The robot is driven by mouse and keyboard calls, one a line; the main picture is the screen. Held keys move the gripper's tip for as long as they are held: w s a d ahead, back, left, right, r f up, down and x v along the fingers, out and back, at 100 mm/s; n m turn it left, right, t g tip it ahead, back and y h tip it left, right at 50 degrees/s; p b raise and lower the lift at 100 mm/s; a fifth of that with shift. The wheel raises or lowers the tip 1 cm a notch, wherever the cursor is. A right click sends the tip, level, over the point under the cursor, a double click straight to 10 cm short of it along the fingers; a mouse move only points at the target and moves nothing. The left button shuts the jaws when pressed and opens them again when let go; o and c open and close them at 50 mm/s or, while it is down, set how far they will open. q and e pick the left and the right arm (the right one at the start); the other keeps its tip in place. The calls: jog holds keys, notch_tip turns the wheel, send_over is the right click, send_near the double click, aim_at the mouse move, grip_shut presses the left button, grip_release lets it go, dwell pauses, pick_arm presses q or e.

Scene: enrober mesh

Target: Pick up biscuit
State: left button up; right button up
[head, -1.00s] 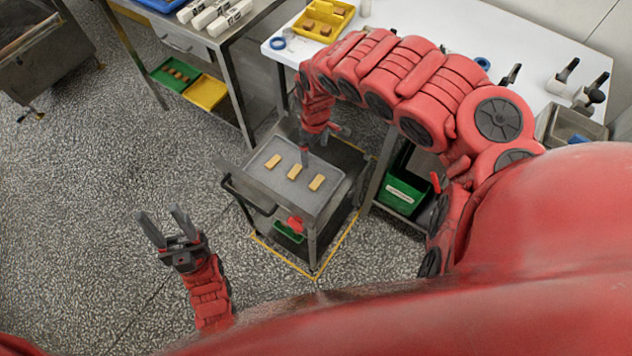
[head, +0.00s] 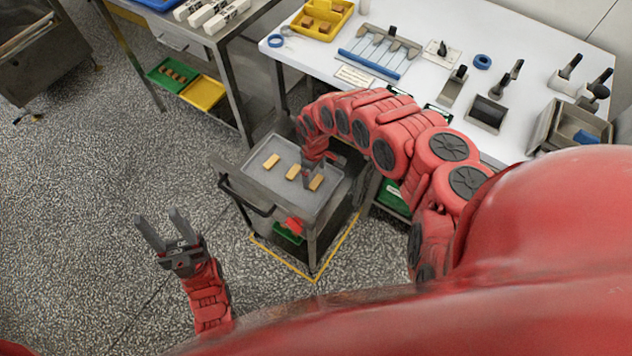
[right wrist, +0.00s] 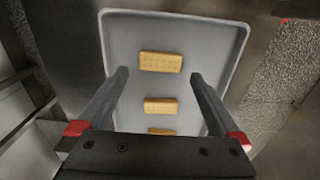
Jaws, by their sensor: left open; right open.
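Three tan rectangular biscuits lie apart in a row on a grey tray on top of a cart. In the head view they are the left biscuit (head: 271,161), the middle biscuit (head: 293,172) and the right biscuit (head: 316,183). The tray (head: 262,183) also shows in the right wrist view (right wrist: 215,45). My right gripper (head: 307,183) is open and empty, over the tray near the middle and right biscuits. In the right wrist view a biscuit (right wrist: 160,62) lies beyond the fingertips, another (right wrist: 160,105) between the fingers, and a third is partly hidden by the gripper. My left gripper (head: 157,225) is open and empty over the floor.
The cart (head: 325,228) stands inside a yellow floor outline. A white table (head: 440,75) behind it holds scrapers, a blue tape roll and a yellow tray (head: 322,18) of brown pieces. A steel table (head: 235,50) stands at upper left.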

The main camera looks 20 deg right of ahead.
notch_tip(320, 180, down, 3)
jog(key=shift+a+r, duration=0.1)
jog(key=shift+f, duration=0.35)
jog(key=c, duration=0.9)
jog(key=shift+r, duration=0.1)
